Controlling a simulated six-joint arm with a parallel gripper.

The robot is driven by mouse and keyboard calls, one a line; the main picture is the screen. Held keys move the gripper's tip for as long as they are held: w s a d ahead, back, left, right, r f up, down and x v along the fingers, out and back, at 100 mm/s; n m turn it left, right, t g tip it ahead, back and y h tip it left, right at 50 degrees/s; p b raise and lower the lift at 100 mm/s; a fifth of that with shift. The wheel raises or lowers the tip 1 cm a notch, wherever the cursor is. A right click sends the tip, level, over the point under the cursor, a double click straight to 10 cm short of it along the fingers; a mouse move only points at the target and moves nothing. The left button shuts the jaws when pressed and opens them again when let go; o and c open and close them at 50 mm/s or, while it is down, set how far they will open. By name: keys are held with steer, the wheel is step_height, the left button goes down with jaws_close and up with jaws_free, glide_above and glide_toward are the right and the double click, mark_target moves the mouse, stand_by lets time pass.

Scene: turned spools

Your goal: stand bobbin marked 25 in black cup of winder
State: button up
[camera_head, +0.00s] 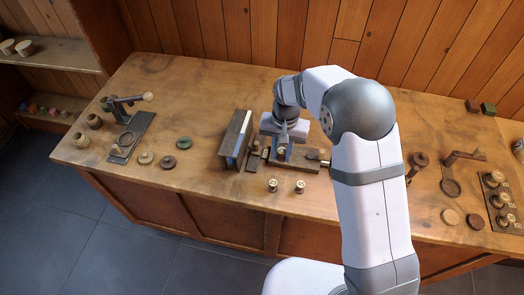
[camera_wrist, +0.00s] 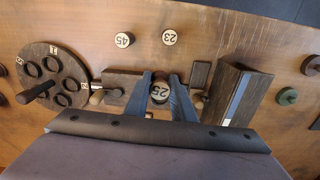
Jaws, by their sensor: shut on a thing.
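The bobbin marked 25 (camera_wrist: 160,92) is between the two fingers of my gripper (camera_wrist: 161,88), its numbered end facing the wrist camera. In the head view my gripper (camera_head: 282,150) is over the wooden base of the winder (camera_head: 303,167). The winder base also shows in the wrist view (camera_wrist: 122,80), with a small pale-knobbed handle at its left. The fingers and the bobbin cover the spot beneath, so I cannot make out the black cup or whether the bobbin touches it.
Bobbins marked 45 (camera_wrist: 124,39) and 23 (camera_wrist: 169,37) stand near the winder. A long block with a blue and white strip (camera_wrist: 237,98) is close by on one side, a round holed stand (camera_wrist: 68,68) on the other. Bare tabletop lies left of the block (camera_head: 205,125).

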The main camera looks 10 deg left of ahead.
steer(key=w+r+n, duration=0.2)
steer(key=w, duration=0.5)
steer(key=shift+a+r+n, duration=0.25)
steer(key=shift+a+n, duration=0.05)
steer(key=shift+a, duration=0.1)
steer(key=shift+f, duration=0.1)
steer(key=shift+f+b, duration=2.2)
steer(key=shift+f, duration=0.95)
steer(key=shift+s+f, duration=0.15)
steer(key=shift+f, duration=0.5)
stand_by(0.7)
steer(key=o, duration=1.1)
steer(key=shift+c, duration=0.2)
